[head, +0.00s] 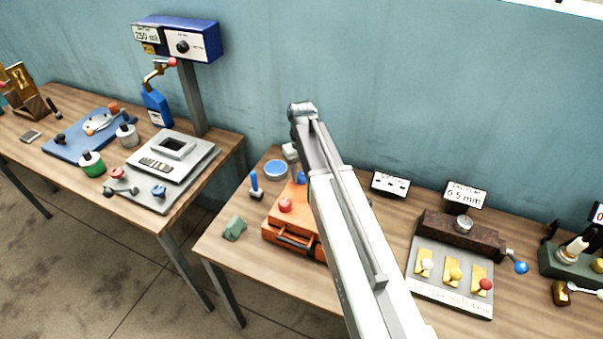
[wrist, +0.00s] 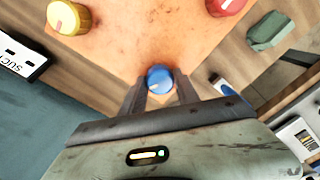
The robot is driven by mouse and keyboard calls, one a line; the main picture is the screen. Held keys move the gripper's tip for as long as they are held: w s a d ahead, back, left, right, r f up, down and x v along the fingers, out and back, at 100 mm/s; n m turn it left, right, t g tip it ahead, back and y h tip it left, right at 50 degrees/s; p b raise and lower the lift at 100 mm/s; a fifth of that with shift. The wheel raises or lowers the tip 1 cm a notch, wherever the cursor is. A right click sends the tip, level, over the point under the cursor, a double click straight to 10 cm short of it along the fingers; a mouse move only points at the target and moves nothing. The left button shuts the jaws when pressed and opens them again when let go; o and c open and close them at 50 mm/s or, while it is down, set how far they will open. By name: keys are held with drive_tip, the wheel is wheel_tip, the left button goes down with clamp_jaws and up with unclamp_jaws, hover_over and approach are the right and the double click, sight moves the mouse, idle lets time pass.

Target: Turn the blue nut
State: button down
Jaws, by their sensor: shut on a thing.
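The blue nut (wrist: 159,78) is a round cap with a pale line on top. It sits on the orange box top (wrist: 140,45) in the wrist view. My gripper (wrist: 160,84) is shut on it, one finger on each side. In the head view the blue nut (head: 301,177) shows only as a small patch beside my arm, on the orange box (head: 280,225). My arm hides most of the gripper and part of the box there.
A red nut (wrist: 225,5) and a yellow nut (wrist: 68,18) sit on the same box top. A green block (head: 235,228), a blue-handled tool (head: 255,188) and a blue round dish (head: 275,170) lie to its left. A vise (head: 460,235) stands to the right.

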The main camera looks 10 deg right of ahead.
sight(301, 174)
drive_tip(key=n, duration=0.5)
drive_tip(key=shift+n, duration=0.3)
idle(0.5)
drive_tip(key=c, duration=0.9)
unclamp_jaws()
drive_tip(key=shift+r, duration=0.1)
wheel_tip(301, 174, up, 8)
drive_tip(key=p, duration=0.8)
drive_tip(key=shift+f, duration=0.2)
